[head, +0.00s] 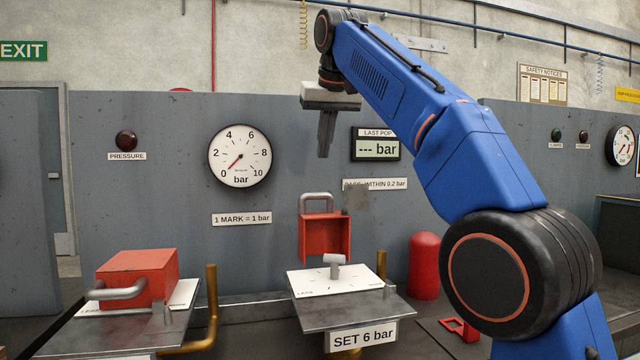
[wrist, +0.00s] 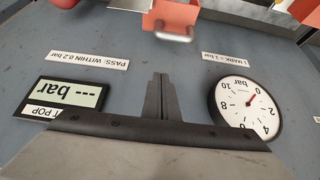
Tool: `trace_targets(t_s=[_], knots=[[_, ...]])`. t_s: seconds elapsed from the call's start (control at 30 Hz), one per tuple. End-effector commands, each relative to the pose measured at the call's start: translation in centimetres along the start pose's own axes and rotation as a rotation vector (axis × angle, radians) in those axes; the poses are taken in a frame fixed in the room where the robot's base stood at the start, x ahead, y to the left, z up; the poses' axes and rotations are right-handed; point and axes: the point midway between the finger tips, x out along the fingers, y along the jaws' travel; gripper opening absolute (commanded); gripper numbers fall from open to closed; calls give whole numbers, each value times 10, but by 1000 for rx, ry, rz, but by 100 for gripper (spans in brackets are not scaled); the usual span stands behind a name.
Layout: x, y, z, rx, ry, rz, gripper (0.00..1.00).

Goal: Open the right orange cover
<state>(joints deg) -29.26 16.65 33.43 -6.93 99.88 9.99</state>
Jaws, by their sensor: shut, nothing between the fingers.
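The right orange cover (head: 324,237) stands tipped up at the back of its plate (head: 340,281), with its grey handle (head: 316,198) at the top. A small grey T-shaped part (head: 335,266) is uncovered on the white dial plate in front of it. The cover also shows at the top of the upside-down wrist view (wrist: 178,16). The left orange cover (head: 137,277) is down on its plate, its handle facing front left. My gripper (head: 324,154) is shut and empty, pointing down above the raised cover and apart from it. Its fingers also show in the wrist view (wrist: 160,78).
A grey panel behind carries a pressure gauge (head: 240,156) and a display (head: 376,145) near my gripper. A brass pipe (head: 212,305) rises between the two plates. A red cylinder (head: 425,265) stands to the right. Open space lies above the plates.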

Motion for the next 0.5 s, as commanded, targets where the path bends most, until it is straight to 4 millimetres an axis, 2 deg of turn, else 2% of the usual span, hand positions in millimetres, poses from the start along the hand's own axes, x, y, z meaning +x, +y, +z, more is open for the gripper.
trace_targets(t_s=[0.17, 0.5], knots=[[20, 0, 1, 2, -4, -1, 0], [80, 0, 1, 4, -5, -1, 0]])
